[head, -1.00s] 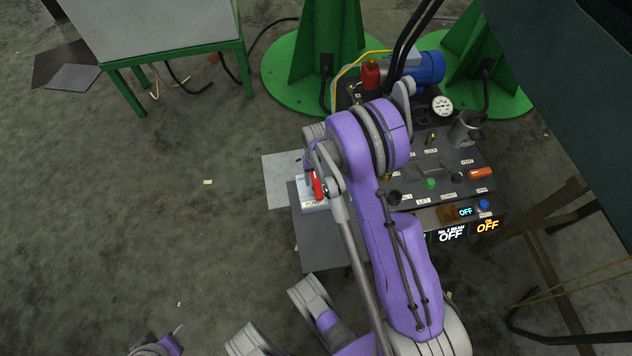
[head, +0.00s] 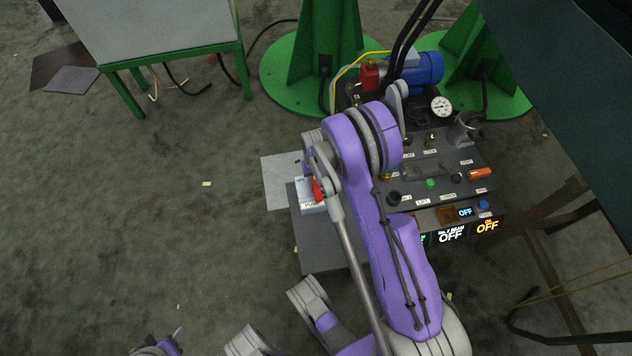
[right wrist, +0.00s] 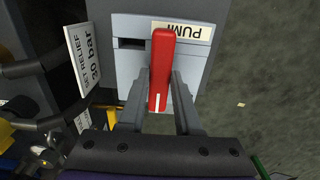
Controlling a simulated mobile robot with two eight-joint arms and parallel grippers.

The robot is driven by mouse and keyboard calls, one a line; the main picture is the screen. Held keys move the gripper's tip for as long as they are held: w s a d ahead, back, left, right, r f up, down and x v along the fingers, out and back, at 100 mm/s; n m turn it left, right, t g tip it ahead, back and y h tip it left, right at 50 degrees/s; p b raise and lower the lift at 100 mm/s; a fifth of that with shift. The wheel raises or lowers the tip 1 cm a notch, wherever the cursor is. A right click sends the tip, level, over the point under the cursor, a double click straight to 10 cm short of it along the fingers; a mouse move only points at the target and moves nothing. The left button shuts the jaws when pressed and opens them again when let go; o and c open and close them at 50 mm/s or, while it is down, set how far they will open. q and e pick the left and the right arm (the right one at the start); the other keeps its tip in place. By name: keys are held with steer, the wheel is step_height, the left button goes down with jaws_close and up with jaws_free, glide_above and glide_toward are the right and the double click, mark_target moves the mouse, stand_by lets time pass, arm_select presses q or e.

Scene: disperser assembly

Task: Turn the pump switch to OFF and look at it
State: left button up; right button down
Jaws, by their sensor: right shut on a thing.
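The pump switch is a red lever (right wrist: 161,65) on a light grey box (right wrist: 128,62) with a label reading upside down as PUM in the right wrist view. My right gripper (right wrist: 160,78) has one finger on each side of the lever and is shut on it. The lever's white stripe points toward my gripper's palm. In the head view the red lever (head: 317,190) sits beside my right gripper (head: 313,172), partly hidden by my arm. Any position mark by the lever is too small to read. My left gripper cannot be made out.
A dark control panel (head: 440,180) with knobs, labels and a gauge (head: 441,107) lies right of my arm. Its front displays (head: 450,233) read OFF. A blue motor (head: 425,68) and green stands (head: 315,75) are behind.

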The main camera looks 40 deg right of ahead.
steer(key=shift+n, duration=0.4)
steer(key=n+p, duration=0.1)
steer(key=n, duration=0.2)
steer(key=shift+n, duration=0.4)
steer(key=n+p, duration=0.1)
steer(key=n, duration=1.2)
steer(key=shift+n, duration=0.3)
steer(key=c, duration=0.6)
jaws_free()
